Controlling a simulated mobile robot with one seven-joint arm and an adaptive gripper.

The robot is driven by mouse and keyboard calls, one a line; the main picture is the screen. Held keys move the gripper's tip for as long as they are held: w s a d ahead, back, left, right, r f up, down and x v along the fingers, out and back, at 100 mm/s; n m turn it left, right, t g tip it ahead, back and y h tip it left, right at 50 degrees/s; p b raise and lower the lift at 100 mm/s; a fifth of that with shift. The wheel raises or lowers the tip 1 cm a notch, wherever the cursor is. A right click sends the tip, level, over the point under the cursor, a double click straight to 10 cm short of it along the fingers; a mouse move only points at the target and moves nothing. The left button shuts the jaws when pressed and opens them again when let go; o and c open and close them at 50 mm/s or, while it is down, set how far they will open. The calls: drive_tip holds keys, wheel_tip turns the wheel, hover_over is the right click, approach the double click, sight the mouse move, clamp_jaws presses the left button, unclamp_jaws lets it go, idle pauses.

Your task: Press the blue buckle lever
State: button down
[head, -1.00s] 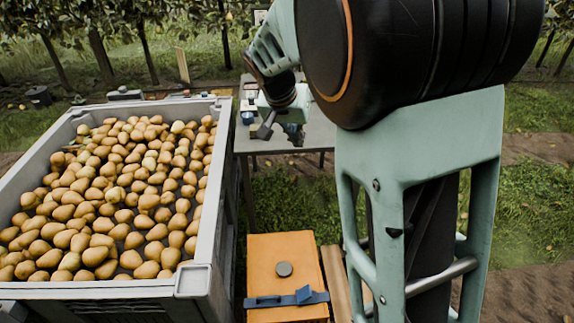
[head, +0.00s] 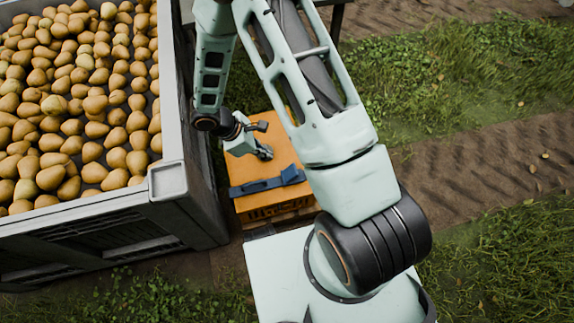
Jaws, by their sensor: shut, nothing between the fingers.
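An orange box (head: 282,146) stands on the ground at the middle of the head view. A dark blue strap (head: 254,186) runs across its lid near the front edge. The blue buckle lever (head: 292,175) sits on this strap at its right part. My gripper (head: 264,152) is over the box, behind and a little left of the lever, and apart from it in the picture. Its fingers are shut with nothing between them. They look small and partly blurred, so their height above the lid is hard to tell. The dark round cap on the lid is hidden or merges with my fingers.
A large grey bin (head: 168,182) full of pears (head: 85,95) stands close to the left of the box. A table edge (head: 345,12) shows behind. Grass and a dirt path lie open to the right.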

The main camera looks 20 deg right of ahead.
drive_tip(key=shift+s+a+f, duration=0.15)
drive_tip(key=shift+s+f, duration=0.05)
drive_tip(key=shift+f, duration=0.1)
drive_tip(key=b, duration=0.3)
approach(292, 170)
wheel_tip(292, 170, down, 3)
drive_tip(key=d+f, duration=0.1)
drive_tip(key=d+f+b, duration=0.1)
drive_tip(key=shift+s+d+f, duration=0.2)
drive_tip(key=shift+d+f, duration=0.15)
drive_tip(key=shift+d, duration=0.05)
drive_tip(key=shift+d+f, duration=0.1)
